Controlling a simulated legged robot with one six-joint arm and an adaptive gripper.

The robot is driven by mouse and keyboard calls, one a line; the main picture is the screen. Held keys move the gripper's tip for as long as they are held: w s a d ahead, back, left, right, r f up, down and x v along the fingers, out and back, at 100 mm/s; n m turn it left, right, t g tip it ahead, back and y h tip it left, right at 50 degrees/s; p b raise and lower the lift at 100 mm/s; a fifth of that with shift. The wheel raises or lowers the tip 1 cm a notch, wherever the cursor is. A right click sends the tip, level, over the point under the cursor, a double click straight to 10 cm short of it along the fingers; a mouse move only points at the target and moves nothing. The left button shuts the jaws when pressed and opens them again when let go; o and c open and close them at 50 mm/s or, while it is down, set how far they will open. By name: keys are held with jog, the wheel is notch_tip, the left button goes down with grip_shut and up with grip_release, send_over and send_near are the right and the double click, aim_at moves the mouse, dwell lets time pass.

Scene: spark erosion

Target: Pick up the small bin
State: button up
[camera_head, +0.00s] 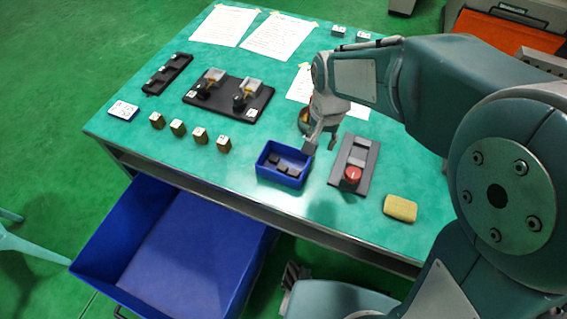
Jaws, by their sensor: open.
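The small bin (270,173) is a blue open box on the green table top, near its front edge. It holds a few dark blocks (283,165). My gripper (321,146) points down just beyond the bin's right rear corner, with its fingers apart. Nothing shows between the fingers. I cannot tell whether a fingertip touches the bin's rim.
A grey panel with a red knob (352,173) lies right of the bin, and a yellow sponge (400,208) farther right. Several brass blocks (223,144) stand to the left. A black fixture plate (228,103) lies behind. A large blue container (185,250) sits below the table's front edge.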

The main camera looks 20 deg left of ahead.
aim_at(306, 166)
jog(key=a+f, duration=0.1)
jog(key=f, duration=0.3)
jog(key=a+f, duration=0.1)
jog(key=f, duration=0.8)
jog(key=shift+a, duration=0.4)
jog(key=shift+r, duration=0.1)
grip_shut()
